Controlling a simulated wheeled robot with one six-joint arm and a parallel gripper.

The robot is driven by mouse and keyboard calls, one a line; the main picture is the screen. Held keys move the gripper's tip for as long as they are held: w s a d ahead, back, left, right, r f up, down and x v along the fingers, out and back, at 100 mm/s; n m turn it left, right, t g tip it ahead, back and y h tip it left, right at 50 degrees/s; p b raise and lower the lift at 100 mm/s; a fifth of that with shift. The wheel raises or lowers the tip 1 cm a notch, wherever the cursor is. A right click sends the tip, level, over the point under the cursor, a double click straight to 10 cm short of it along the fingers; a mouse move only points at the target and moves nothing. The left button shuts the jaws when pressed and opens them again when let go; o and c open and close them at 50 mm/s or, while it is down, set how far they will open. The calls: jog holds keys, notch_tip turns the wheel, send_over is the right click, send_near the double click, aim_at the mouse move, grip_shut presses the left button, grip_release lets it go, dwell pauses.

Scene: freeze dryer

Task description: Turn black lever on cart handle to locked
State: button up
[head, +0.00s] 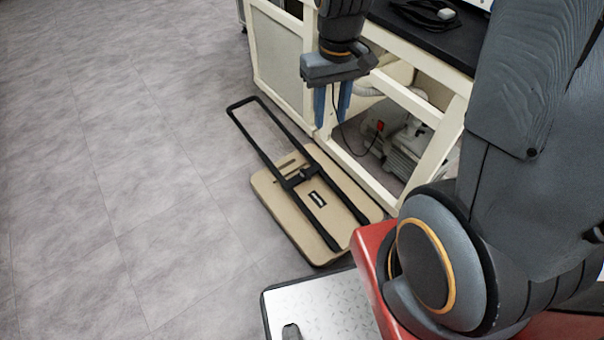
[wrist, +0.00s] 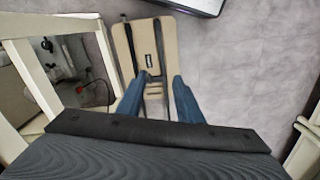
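The tan platform cart (head: 270,195) lies on the floor, with its black U-shaped handle (head: 262,150) folded nearly flat over it and reaching past its far end. The black lever seems to be part of the dark crossbar area (head: 300,178) of the handle; its shape and position are too small to tell. In the wrist view the cart (wrist: 170,45) and crossbar (wrist: 154,78) show beyond my fingertips. My gripper (head: 332,112) points down, its blue fingers apart with nothing between them, well above the floor. It also shows in the wrist view (wrist: 158,82).
A cream bench frame (head: 285,60) with a black top stands right beside the cart, with a pump (head: 408,145) and cables on its lower shelf. A metal plate platform (head: 325,305) lies near the front. The grey floor (head: 120,150) to the left is clear.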

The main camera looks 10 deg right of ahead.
jog(key=w+f+n+b, duration=0.1)
jog(key=w+f+b, duration=0.45)
jog(key=f, duration=0.35)
jog(key=w+f+b, duration=0.5)
jog(key=w+f, duration=0.1)
jog(key=f, duration=0.4)
jog(key=n+b, duration=0.2)
jog(key=b, duration=1.1)
send_near(304, 171)
notch_tip(304, 171, down, 8)
jog(key=b, duration=0.3)
jog(key=shift+w+f, duration=0.15)
grip_shut()
